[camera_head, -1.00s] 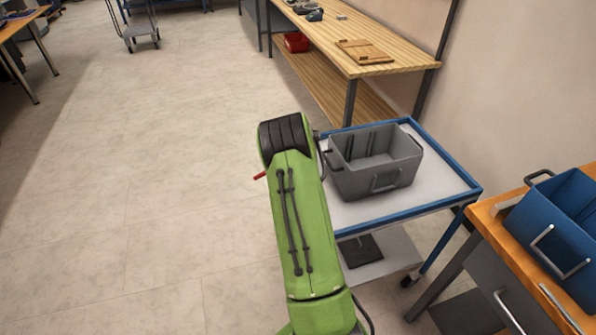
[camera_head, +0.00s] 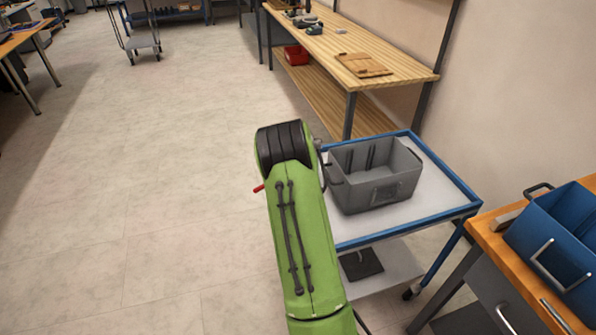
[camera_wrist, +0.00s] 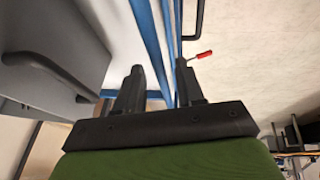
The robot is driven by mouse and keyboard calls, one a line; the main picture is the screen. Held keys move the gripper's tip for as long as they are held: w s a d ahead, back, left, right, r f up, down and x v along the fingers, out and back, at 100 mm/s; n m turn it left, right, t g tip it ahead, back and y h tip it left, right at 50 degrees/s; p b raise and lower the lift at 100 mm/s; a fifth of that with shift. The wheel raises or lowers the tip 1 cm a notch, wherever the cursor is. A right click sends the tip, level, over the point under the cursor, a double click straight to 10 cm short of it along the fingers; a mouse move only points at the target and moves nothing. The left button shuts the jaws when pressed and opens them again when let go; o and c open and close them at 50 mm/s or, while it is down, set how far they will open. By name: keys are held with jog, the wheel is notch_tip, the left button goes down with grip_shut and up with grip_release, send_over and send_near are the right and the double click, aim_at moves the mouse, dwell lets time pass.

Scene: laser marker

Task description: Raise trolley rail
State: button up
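The trolley (camera_head: 448,215) has a blue frame and a pale top, and stands right of my arm. In the wrist view, its blue edge (camera_wrist: 148,40) runs lengthwise behind and between my fingers. A black bent bar (camera_wrist: 196,18) and a red-ended lever (camera_wrist: 203,55) lie just right of that edge. The lever's red end also shows left of my arm in the head view (camera_head: 258,188). My gripper (camera_wrist: 160,85) has its two black fingers spread apart, close to the trolley edge. I cannot tell whether they touch it. In the head view my arm hides the gripper.
A grey bin (camera_head: 375,180) stands on the trolley top. A wooden workbench (camera_head: 390,85) is behind it. An orange-topped table (camera_head: 500,250) with a blue bin (camera_head: 560,235) stands at right. Open floor (camera_head: 130,200) lies to the left.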

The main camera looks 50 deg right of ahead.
jog(key=p+v, duration=0.2)
jog(key=v, duration=1)
jog(key=shift+r, duration=0.15)
jog(key=s+a+r+n+t+y+p, duration=0.1)
jog(key=s+a+r, duration=0.2)
jog(key=a+r, duration=0.65)
jog(key=s+a+r+n+t+y+p, duration=0.15)
jog(key=s+a+r, duration=0.25)
jog(key=a+r, duration=0.55)
jog(key=s+a+n+y+p, duration=0.1)
jog(key=s+a+n+p, duration=0.1)
jog(key=s+a, duration=1.1)
jog(key=shift+s+a+f+n, duration=0.15)
jog(key=shift+s+f+n, duration=0.25)
jog(key=shift+s, duration=0.5)
jog(key=shift+r+y, duration=0.1)
jog(key=shift+y, duration=0.15)
